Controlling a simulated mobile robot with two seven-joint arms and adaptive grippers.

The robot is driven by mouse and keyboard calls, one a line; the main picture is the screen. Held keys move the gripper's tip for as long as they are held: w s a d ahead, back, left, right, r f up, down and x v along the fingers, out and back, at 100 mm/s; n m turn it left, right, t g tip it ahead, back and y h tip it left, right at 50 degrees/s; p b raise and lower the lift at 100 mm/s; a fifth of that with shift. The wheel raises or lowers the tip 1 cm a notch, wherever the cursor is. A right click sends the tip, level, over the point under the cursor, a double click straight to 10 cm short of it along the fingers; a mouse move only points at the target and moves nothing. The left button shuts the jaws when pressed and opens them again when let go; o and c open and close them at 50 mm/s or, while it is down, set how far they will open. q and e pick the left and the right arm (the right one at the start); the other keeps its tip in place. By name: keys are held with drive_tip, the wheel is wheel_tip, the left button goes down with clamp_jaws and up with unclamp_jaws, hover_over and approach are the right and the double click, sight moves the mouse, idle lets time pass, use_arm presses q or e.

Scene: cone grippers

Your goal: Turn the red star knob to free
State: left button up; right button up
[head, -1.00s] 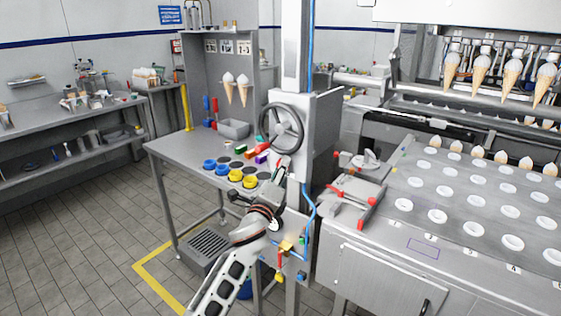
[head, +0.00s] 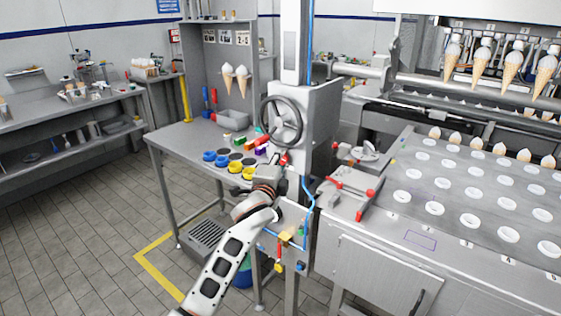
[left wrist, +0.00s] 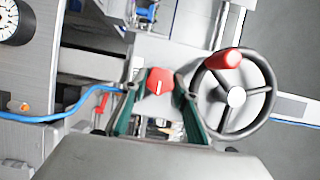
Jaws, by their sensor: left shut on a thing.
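The red star knob (left wrist: 159,80) shows in the left wrist view between the two green fingers of my left gripper (left wrist: 158,92). It carries a short white mark that runs up and down in that view. The fingers are shut on it from both sides. In the head view a small bit of the red knob (head: 284,159) shows on the grey column, below the handwheel, with my left gripper (head: 277,171) over most of it. Any free or locked labels are too small or hidden to read. My right gripper is not in view.
The black handwheel (head: 281,121) with its red handle (left wrist: 222,59) is close beside my left gripper. A blue hose (head: 311,200) runs down the column. The steel table (head: 178,140) with yellow and blue rings stands to the left, the mould table (head: 420,190) to the right.

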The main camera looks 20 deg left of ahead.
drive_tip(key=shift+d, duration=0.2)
use_arm(q)
drive_tip(key=o, duration=1.1)
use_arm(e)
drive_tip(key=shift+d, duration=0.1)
